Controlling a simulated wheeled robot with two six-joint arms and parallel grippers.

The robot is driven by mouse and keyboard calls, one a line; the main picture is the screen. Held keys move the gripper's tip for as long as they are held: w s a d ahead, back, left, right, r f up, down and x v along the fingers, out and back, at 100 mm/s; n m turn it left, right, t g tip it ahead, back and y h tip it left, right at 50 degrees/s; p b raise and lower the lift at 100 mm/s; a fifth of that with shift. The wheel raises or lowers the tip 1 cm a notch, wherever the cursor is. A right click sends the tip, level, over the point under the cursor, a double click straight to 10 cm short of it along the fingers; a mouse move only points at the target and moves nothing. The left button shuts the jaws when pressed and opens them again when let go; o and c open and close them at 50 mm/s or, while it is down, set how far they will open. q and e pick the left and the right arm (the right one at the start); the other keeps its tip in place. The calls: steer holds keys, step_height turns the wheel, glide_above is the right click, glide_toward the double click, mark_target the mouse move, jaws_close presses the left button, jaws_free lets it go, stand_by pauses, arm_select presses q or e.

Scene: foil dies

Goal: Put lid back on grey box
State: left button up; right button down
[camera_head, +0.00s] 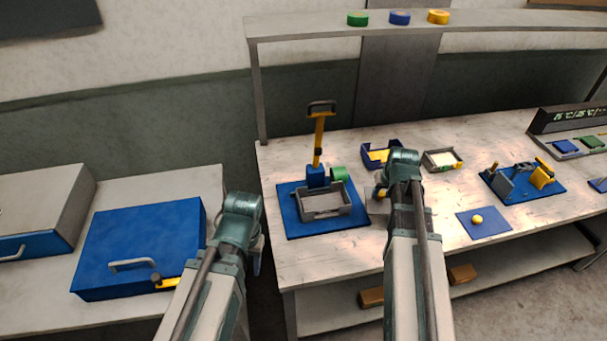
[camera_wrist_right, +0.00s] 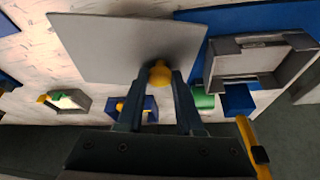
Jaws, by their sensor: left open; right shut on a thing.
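The grey box (camera_head: 325,214) is an open rectangular frame on a blue mat (camera_head: 293,226) at the left of the bench; it also shows in the right wrist view (camera_wrist_right: 240,64). My right gripper (camera_head: 381,192) is shut on the yellow knob (camera_wrist_right: 160,75) of a flat grey lid (camera_wrist_right: 125,42), just right of the box. The lid is beside the box, not over it; my arm hides most of it in the head view. I cannot tell its height above the bench. My left gripper (camera_head: 257,260) is open, left of the bench, its fingers mostly hidden by its arm.
On the blue mat behind the box stand a yellow-handled press (camera_head: 318,150) and a green roll (camera_head: 339,173). A blue bin (camera_head: 375,160) and a small grey tray (camera_head: 441,160) are behind my right gripper. A blue mat with a yellow ball (camera_head: 477,219) lies right. A blue case (camera_head: 140,240) is left.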

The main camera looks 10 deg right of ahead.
steer(key=w+a+r+n+y+p, duration=0.15)
steer(key=w+a, duration=0.25)
steer(key=a, duration=0.6)
steer(key=w+a+r+n+p, duration=0.2)
steer(key=w+a+r+p, duration=0.1)
steer(key=a, duration=0.7)
steer(key=shift+m, duration=0.25)
steer(key=shift+a+f+b, duration=0.1)
steer(key=shift+f+b, duration=3.05)
steer(key=shift+b, duration=0.1)
steer(key=shift+f, duration=0.1)
steer(key=shift+c, duration=2.4)
jaws_free()
steer(key=shift+o, duration=0.2)
steer(key=o, duration=0.4)
steer(key=shift+o, duration=0.2)
